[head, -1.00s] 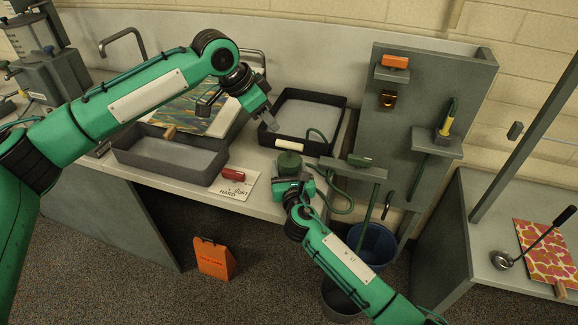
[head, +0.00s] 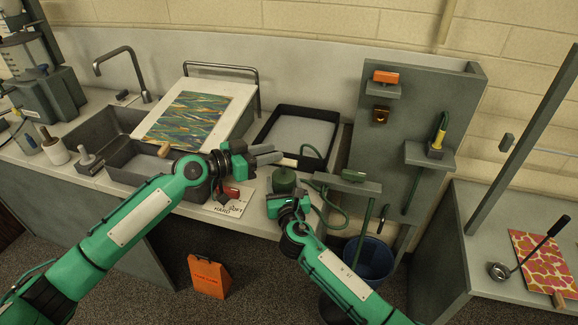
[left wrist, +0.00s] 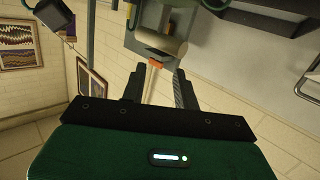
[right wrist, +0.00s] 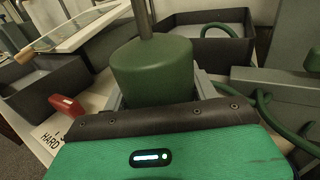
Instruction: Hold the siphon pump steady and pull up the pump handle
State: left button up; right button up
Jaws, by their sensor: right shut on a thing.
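The siphon pump (head: 284,181) is a dark green cylinder near the counter's front edge, with a cream bar handle (head: 303,162) above it. My right gripper (head: 284,196) is shut on the pump body, which stands upright between its fingers in the right wrist view (right wrist: 152,70). A grey rod (right wrist: 143,18) rises from the pump's top. My left gripper (head: 277,154) is level, its open fingers pointing right at the handle's left end. In the left wrist view the handle (left wrist: 160,42) lies just beyond the spread fingertips, apparently not between them.
A dark tray (head: 262,128) stands behind the pump. A green hose (head: 343,216) loops to its right, beside the grey board (head: 400,130). A red block (head: 232,191) and a HARD/SOFT card (head: 237,208) lie left. A blue bucket (head: 368,262) stands below.

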aim_at(282, 170)
pick_arm(q)
jog(key=s+a+f+t, duration=0.3)
jog(key=s+a+f, duration=0.1)
jog(key=s+f, duration=0.15)
jog(key=shift+n, duration=0.4)
jog(key=x, duration=1.2)
jog(key=shift+w+a+f, duration=0.15)
jog(key=shift+w+f, duration=0.1)
jog(key=shift+f, duration=0.1)
grip_shut()
